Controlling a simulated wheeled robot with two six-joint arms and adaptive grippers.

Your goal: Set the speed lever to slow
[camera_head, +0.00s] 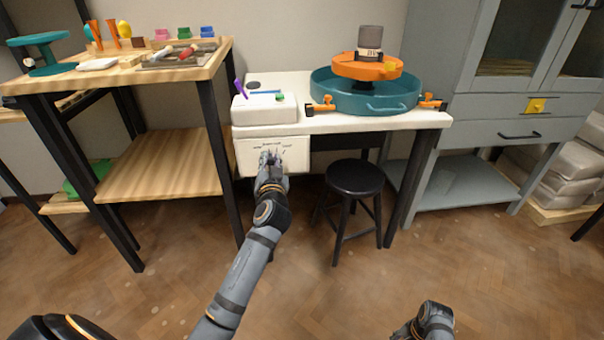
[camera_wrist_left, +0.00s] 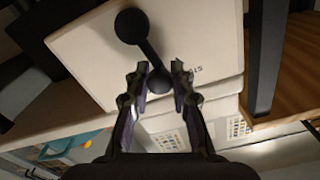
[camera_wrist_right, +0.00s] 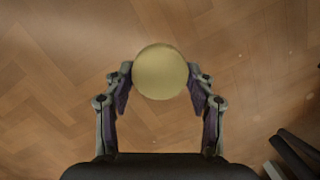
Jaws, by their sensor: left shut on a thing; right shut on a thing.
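The speed lever (camera_wrist_left: 149,50) is a black rod with a round black end at each side, on the white panel (camera_wrist_left: 85,45) below the wheel table. In the left wrist view its lower ball sits between my left fingertips (camera_wrist_left: 159,66), which are shut on it. In the head view my left gripper (camera_head: 271,157) is in front of the panel (camera_head: 296,160) and covers most of the lever. Small lettering shows on the panel, too small to read surely. My right gripper (camera_wrist_right: 160,84) is shut on a pale yellow round thing (camera_wrist_right: 160,70), held above the floor.
The white table (camera_head: 330,122) carries a teal basin (camera_head: 350,101) with an orange wheel head and a grey pot (camera_head: 370,40). A black stool (camera_head: 354,180) stands right of the panel. A wooden shelf table (camera_head: 165,165) is at left. The floor in front is clear.

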